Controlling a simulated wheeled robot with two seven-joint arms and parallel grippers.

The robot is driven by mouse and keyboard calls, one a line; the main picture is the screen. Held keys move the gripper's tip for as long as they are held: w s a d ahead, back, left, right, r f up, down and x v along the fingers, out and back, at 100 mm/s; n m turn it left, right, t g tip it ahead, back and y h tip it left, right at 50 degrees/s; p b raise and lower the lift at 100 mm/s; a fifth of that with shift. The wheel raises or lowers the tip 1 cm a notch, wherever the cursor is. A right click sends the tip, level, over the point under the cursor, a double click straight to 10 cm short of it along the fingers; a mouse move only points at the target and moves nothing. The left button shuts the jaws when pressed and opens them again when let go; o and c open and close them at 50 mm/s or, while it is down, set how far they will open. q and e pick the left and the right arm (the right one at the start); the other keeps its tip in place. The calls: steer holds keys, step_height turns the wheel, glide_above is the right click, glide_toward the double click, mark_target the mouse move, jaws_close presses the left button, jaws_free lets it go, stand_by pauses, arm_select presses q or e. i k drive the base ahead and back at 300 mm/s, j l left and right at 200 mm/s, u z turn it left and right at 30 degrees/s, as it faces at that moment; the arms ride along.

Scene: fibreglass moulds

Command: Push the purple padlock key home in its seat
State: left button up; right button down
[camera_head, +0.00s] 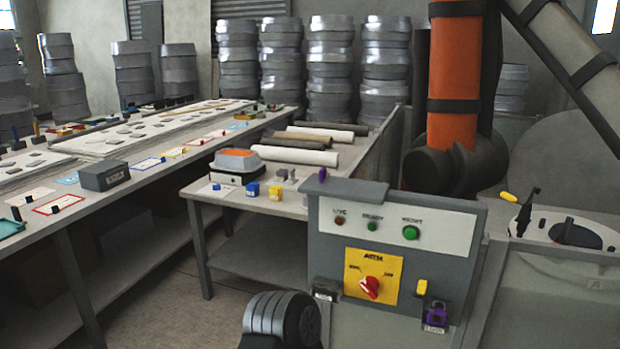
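A small purple padlock-like piece (437,312) sits at the lower right of the grey control box (330,255), above a small pale label. It is small and dark, so I cannot tell how deep it sits in its seat. A second small purple piece (322,174) stands at the top left edge of the box; I cannot tell which of the two is the key. Neither of my grippers can be made out in view.
The box face carries a red rotary switch (370,287) on a yellow plate and several round buttons. A yellow piece (422,287) is just above the lower purple piece. A dark ribbed rounded part (280,318) is at the lower left. A small table (185,191) stands behind.

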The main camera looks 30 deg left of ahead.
mark_target(323, 173)
steer(key=u, duration=1.1)
